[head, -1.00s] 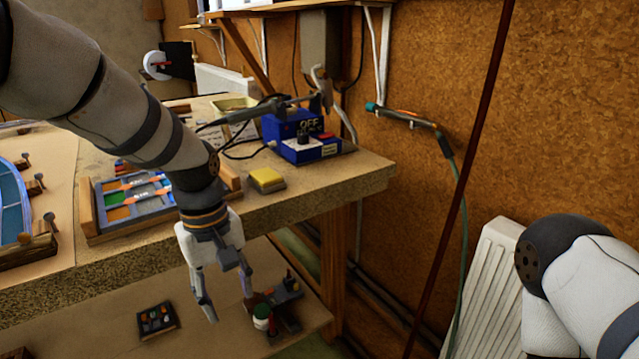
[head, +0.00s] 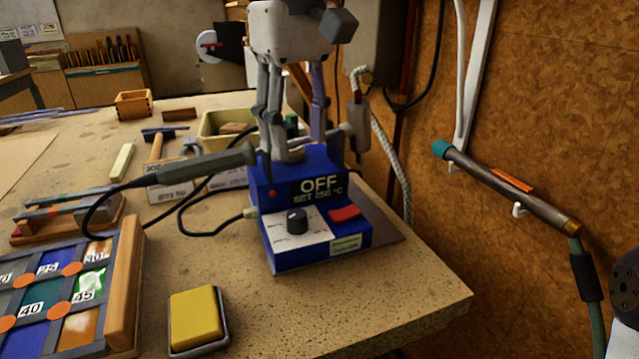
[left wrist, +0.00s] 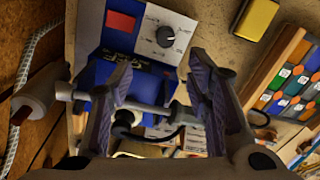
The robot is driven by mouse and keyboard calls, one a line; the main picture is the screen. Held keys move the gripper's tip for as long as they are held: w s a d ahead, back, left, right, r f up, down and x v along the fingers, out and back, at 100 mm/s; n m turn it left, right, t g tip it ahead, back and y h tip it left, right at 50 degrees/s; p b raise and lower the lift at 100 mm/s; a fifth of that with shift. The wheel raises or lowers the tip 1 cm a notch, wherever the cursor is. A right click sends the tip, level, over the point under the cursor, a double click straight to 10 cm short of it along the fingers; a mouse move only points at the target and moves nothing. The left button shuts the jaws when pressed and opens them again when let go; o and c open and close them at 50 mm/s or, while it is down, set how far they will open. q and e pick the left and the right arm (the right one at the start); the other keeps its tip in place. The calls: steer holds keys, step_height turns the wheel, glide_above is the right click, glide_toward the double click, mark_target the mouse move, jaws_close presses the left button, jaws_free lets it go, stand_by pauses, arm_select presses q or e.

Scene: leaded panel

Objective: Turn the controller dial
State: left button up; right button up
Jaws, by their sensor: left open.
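The blue controller (head: 335,255) stands on the bench near its right edge. Its display (head: 318,188) reads "OFF" and "SET 250 °C". The black dial (head: 297,221) sits on a white scale plate on its sloping front, left of a red switch (head: 345,213). My left gripper (head: 296,140) is open, fingers down, above and behind the dial in the head view. My right gripper is out of view.
A torch-like tool (head: 510,190) hangs on the right wall. Bench in front is clear.

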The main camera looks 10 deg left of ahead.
mark_target(296, 214)
arm_select(q)
steer(key=f, duration=0.1)
steer(key=s+f, duration=0.1)
steer(key=f, duration=0.1)
steer(key=shift+s+a+f, duration=0.15)
steer(key=shift+s, duration=0.1)
steer(key=f, duration=0.8)
steer(key=shift+w+f, duration=0.1)
steer(key=shift+w, duration=0.1)
jaws_close()
